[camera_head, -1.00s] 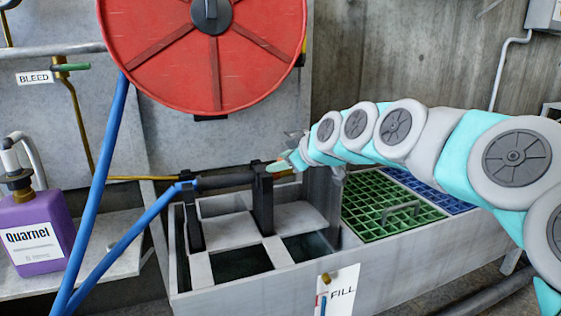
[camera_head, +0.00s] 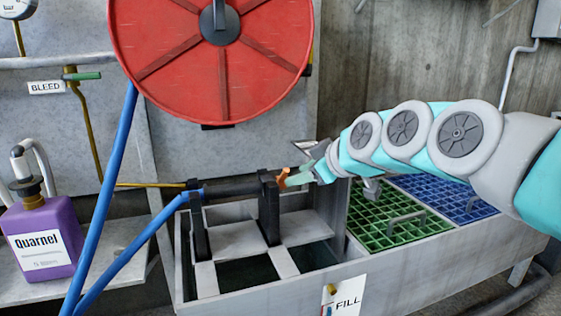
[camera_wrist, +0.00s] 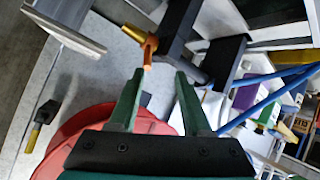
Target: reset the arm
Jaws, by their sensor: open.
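My gripper (camera_head: 303,173) is at the end of my teal and grey arm, just right of the orange tip (camera_head: 283,178) of a dark tube (camera_head: 232,187) lying across black brackets. In the wrist view my two green fingers (camera_wrist: 160,76) stand apart with nothing held between them. The orange tip (camera_wrist: 148,52) with its brass part lies just beyond the fingertips, and I cannot tell whether a finger touches it.
A grey trough (camera_head: 340,285) with green (camera_head: 372,232) and blue (camera_head: 468,205) grates stands below my arm. A red wheel (camera_head: 165,75) hangs above left. Blue hoses (camera_head: 104,205) and a purple Quarnel jug (camera_head: 45,240) are at left.

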